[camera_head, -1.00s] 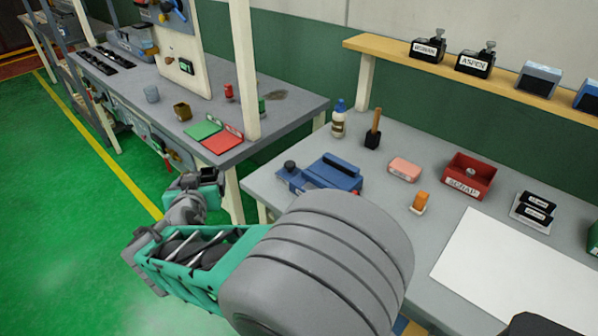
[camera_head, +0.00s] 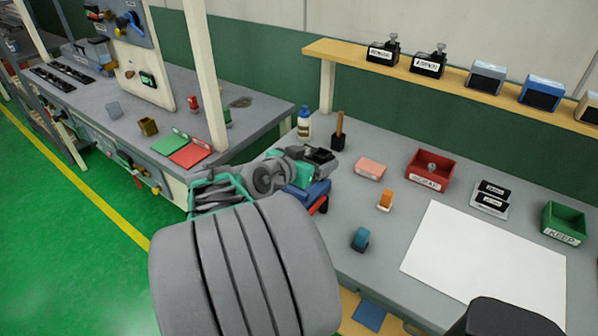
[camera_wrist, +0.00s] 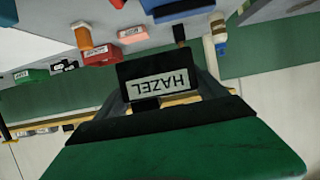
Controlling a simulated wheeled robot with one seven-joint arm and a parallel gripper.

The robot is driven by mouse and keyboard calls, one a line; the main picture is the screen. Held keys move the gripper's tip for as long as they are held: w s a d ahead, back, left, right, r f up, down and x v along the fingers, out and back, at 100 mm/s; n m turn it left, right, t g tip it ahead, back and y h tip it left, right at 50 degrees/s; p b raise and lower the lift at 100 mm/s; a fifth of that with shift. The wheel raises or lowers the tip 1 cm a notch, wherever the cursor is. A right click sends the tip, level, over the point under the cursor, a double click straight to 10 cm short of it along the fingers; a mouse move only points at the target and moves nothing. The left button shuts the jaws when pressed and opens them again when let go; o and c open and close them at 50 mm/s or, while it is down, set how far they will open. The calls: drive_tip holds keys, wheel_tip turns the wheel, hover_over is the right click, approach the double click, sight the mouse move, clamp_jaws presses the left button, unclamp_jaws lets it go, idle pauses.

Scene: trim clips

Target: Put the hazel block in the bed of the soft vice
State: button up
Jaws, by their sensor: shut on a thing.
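The hazel block (camera_wrist: 160,82) is dark with a white label reading HAZEL, upside down in the wrist view. My gripper (camera_head: 318,156) is shut on it. The blue vice (camera_head: 316,196) stands on the grey bench at its left end. In the head view my gripper and wrist are in front of this vice and hide most of it, including its bed. A blue part at the top of the wrist view (camera_wrist: 182,10) appears to be the same vice, apart from the block. I cannot read any label on the vice.
Close by stand a mallet (camera_head: 338,134), a bottle (camera_head: 304,124), a pink block (camera_head: 370,168), an orange item (camera_head: 385,201) and a teal item (camera_head: 360,239). A red scrap bin (camera_head: 431,171) and green keep bin (camera_head: 564,222) are farther right. The white sheet (camera_head: 484,262) is clear.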

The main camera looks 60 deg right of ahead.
drive_tip(key=w+d+f, duration=0.1)
drive_tip(key=w+f, duration=0.1)
drive_tip(key=w+d+f, duration=0.3)
drive_tip(key=f, duration=0.1)
drive_tip(key=shift+w+d+f+p, duration=0.15)
drive_tip(key=shift+w+f+p, duration=0.2)
drive_tip(key=shift+w+p, duration=0.05)
wheel_tip(320, 180, down, 3)
drive_tip(key=shift+w+r+p, duration=0.1)
drive_tip(key=shift+r+p, duration=0.05)
drive_tip(key=shift+p, duration=0.3)
drive_tip(key=shift+f, duration=0.3)
drive_tip(key=shift+f, duration=0.1)
drive_tip(key=shift+f+b, duration=0.2)
drive_tip(key=shift+b, duration=0.15)
drive_tip(key=o, duration=1.4)
drive_tip(key=shift+r, duration=0.1)
drive_tip(key=shift+o, duration=0.2)
drive_tip(key=shift+r, duration=0.1)
